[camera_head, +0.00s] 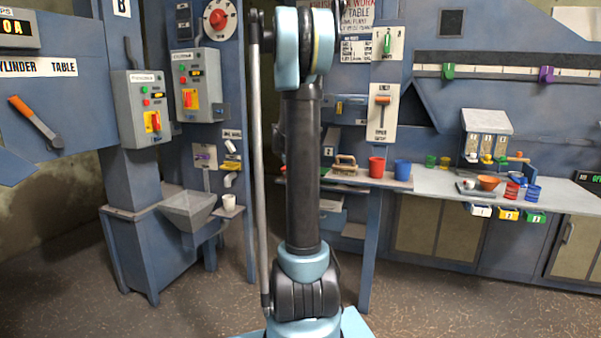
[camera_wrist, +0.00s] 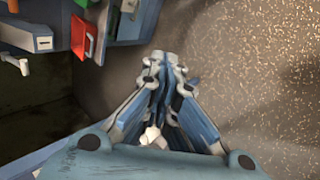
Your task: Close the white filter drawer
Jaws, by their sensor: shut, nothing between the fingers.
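The white drawer (camera_head: 480,211), marked 1, shows in the head view under the front edge of the right-hand counter. It sits left of a yellow drawer (camera_head: 508,214) and a green drawer (camera_head: 535,217). How far it stands out is too small to tell. My gripper (camera_wrist: 165,62) shows in the wrist view with its fingertips together and nothing between them, over bare floor. It is not seen in the head view, where my arm stands upright in the middle. I cannot make out the white drawer for certain in the wrist view.
The counter (camera_head: 440,185) holds a white-fronted dispenser (camera_head: 487,122), an orange bowl (camera_head: 488,183) and several cups. A hopper (camera_head: 188,208) stands at the left. In the wrist view, a red part (camera_wrist: 83,38) and a grey box (camera_wrist: 30,36) are at upper left. The floor at right is clear.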

